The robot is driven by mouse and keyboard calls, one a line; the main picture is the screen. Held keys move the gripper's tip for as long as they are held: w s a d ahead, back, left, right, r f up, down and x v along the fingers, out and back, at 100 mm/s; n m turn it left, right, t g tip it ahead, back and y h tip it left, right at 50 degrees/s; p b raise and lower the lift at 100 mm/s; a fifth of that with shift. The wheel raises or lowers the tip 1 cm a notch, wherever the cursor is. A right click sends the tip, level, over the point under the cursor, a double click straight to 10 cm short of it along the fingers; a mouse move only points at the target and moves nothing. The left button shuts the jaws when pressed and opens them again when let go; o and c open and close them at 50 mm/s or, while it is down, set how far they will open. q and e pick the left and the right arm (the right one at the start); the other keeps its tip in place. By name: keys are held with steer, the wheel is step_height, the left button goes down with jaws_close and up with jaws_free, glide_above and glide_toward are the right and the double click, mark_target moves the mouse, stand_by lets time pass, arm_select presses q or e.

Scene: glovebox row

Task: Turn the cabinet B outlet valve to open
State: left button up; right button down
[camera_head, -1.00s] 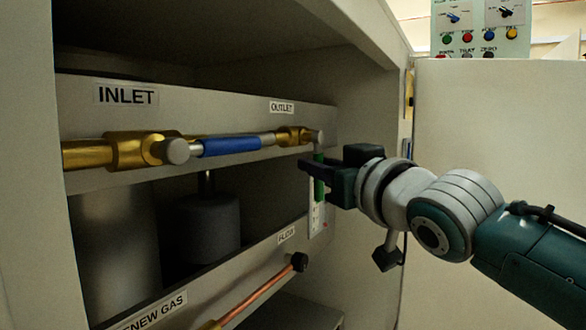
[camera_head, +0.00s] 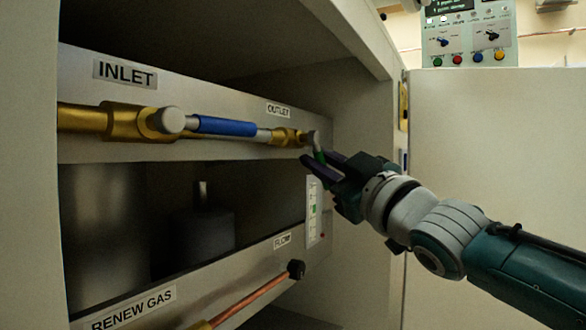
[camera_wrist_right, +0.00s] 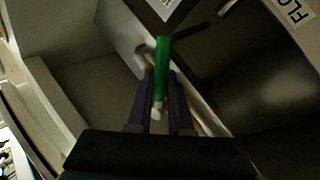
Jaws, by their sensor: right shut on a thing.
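The outlet valve is a brass body (camera_head: 287,137) under the OUTLET label (camera_head: 278,110), at the right end of the pipe inside the cabinet. Its green handle (camera_head: 319,156) is at the end of the valve, partly hidden by the fingers. My right gripper (camera_head: 319,159) is shut on the green handle, reaching in from the right with its fingers pointing up and left. In the right wrist view the green handle (camera_wrist_right: 163,62) sits between the two dark fingers, with its pale end nearer the palm. My left gripper is not in view.
The inlet valve with a blue handle (camera_head: 225,126) lies along the pipe to the left. A white gauge strip (camera_head: 314,210) is below the gripper. A control panel (camera_head: 468,35) stands at upper right.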

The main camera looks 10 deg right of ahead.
stand_by(0.3)
steer(key=c, duration=0.8)
jaws_free()
steer(key=shift+c, duration=0.2)
steer(key=shift+s+d+p, duration=0.15)
steer(key=shift+s+p, duration=0.15)
steer(key=shift+p, duration=0.15)
steer(key=p+v, duration=0.5)
steer(key=v, duration=0.4)
steer(key=shift+s+f, duration=0.1)
